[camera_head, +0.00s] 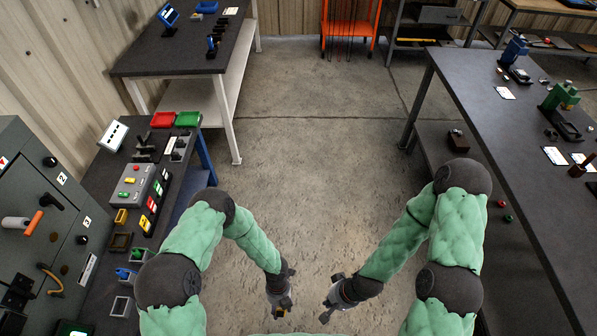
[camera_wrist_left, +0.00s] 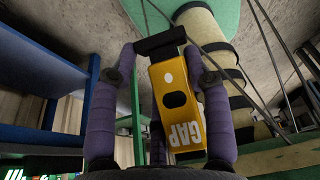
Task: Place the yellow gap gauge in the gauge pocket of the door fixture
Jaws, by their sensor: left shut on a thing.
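The yellow gap gauge (camera_wrist_left: 178,100), with a slot, "GAP" lettering and a black bar at its top, is held between the two fingers of my left gripper (camera_wrist_left: 160,85) in the left wrist view. A grey panel with handles and numbers (camera_head: 40,215) at the left edge may be the door fixture. I cannot make out its gauge pocket.
A dark bench (camera_head: 181,178) at left carries a grey button box (camera_head: 132,185), red (camera_head: 163,119) and green (camera_head: 188,119) bins and several small coloured holders. A long dark table (camera_head: 480,130) stands at right. The concrete floor (camera_head: 310,170) between them is clear.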

